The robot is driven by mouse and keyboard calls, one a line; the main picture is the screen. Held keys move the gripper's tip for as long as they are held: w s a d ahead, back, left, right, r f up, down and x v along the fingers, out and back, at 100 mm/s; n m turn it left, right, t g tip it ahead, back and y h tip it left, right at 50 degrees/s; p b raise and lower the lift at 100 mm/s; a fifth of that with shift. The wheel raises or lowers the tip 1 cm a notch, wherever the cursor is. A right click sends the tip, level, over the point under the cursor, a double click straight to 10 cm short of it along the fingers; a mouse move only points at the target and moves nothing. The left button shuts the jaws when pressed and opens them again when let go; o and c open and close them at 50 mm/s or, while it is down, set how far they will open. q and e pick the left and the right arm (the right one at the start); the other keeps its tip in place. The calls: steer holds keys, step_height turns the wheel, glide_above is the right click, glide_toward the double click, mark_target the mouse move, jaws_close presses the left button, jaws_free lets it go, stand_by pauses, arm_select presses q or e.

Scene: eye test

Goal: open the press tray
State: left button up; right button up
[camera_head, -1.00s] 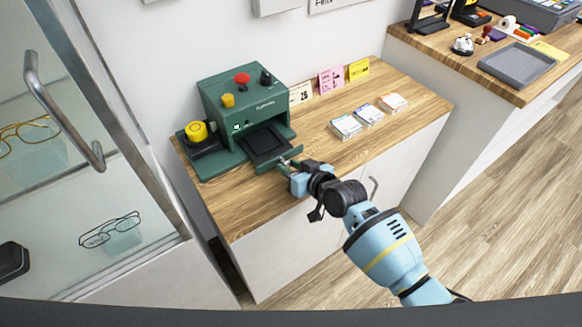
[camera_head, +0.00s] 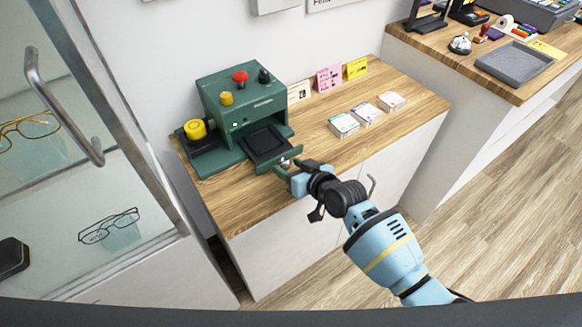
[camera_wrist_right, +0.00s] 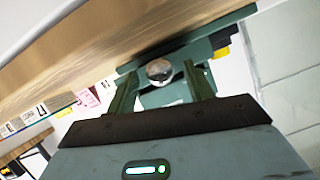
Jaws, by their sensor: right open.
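The green press (camera_head: 235,95) stands on the wooden counter, with a red button, a yellow button and a black knob on top. Its tray (camera_head: 265,143), with a black bed, sticks out of the front. A round silver knob (camera_head: 285,162) sits on the tray's green front plate. My right gripper (camera_head: 287,169) is open at this knob. In the right wrist view the knob (camera_wrist_right: 159,70) shows between the spread fingers of the right gripper (camera_wrist_right: 161,84), with gaps on both sides. My left gripper is not in view.
A yellow-topped item (camera_head: 195,129) sits left of the press. Three card stacks (camera_head: 367,115) lie on the counter to the right, with small signs (camera_head: 329,78) behind. A glass cabinet (camera_head: 60,150) with glasses stands at left. A grey tray (camera_head: 514,64) is on another counter.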

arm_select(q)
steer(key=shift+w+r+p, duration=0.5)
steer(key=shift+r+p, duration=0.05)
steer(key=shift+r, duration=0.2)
arm_select(e)
steer(key=v, duration=0.7)
steer(key=shift+s+d+r, duration=0.15)
steer(key=shift+s+d, duration=0.1)
steer(key=shift+s, duration=0.05)
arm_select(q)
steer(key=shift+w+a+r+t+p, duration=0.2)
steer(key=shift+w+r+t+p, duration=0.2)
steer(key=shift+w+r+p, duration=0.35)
arm_select(e)
steer(key=s+d+f+m+h, duration=0.1)
steer(key=s+d+f, duration=0.4)
steer(key=s, duration=0.6)
steer(key=s+d+f+m+g+h, duration=0.1)
steer(key=s+d+f+h, duration=0.2)
steer(key=s, duration=0.8)
steer(key=s+d+f+m+h, duration=0.1)
steer(key=s+d+f+h, duration=0.1)
steer(key=s+d+f, duration=0.5)
steer(key=s, duration=0.5)
steer(key=shift+d+f+g+h, duration=0.2)
steer(key=shift+g+h, duration=0.1)
steer(key=shift+g, duration=0.1)
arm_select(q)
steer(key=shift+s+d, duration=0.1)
